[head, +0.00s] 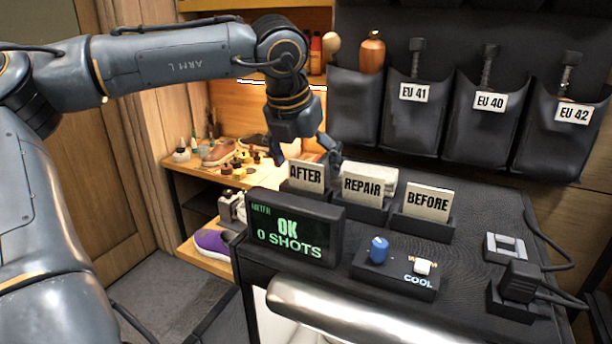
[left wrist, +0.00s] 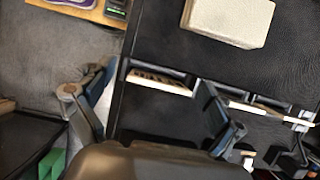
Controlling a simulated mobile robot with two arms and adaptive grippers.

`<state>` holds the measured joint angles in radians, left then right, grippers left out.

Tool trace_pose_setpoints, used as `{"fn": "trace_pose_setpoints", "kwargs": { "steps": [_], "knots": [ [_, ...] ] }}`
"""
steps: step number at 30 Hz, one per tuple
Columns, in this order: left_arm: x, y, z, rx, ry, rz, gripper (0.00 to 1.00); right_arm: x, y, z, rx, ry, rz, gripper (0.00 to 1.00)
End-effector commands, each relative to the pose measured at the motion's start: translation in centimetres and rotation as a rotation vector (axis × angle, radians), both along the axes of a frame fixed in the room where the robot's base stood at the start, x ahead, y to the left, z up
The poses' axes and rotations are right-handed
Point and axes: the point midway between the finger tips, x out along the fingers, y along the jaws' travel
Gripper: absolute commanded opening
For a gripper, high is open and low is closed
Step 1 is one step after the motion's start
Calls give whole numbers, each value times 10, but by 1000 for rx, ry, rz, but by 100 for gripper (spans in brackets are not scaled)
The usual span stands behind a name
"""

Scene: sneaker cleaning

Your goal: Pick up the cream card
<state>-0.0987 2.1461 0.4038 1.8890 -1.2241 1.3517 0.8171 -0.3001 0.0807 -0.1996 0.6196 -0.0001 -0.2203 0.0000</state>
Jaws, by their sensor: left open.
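Three cream-toned cards stand in black holders on the black bench: AFTER (head: 306,175), REPAIR (head: 362,187) and BEFORE (head: 428,202). I cannot tell by colour alone which one is the task's cream card. My left gripper (head: 306,157) is open and empty, just above and behind the AFTER card, pointing down. In the left wrist view its open fingers (left wrist: 158,80) lie on either side of one card (left wrist: 160,84), seen nearly edge-on in its holder. A second card (left wrist: 255,108) shows beyond the right finger. My right gripper is not in view.
A pale block (head: 383,178) lies behind the REPAIR card; it also shows in the left wrist view (left wrist: 228,20). A display (head: 292,232) reading OK, 0 SHOTS and a switch box (head: 395,273) stand in front of the cards. Wall pockets (head: 412,110) hang behind. Shelves with shoes are at left.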

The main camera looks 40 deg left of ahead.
Motion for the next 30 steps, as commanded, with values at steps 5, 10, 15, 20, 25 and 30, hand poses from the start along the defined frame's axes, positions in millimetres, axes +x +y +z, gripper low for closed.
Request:
{"fn": "trace_pose_setpoints", "kwargs": {
  "steps": [5,10,15,20,25,30],
  "knots": [
    [1,0,-2,0,-1,1,92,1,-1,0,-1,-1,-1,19],
    [1,0,-2,0,-1,0,70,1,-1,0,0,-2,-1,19],
    [1,0,-2,0,0,0,44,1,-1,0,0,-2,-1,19],
    [0,0,-2,0,0,0,44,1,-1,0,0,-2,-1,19],
    [0,0,-1,1,0,0,44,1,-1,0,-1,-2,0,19],
    [1,1,12,2,0,3,44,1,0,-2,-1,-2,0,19]
  ]
}}
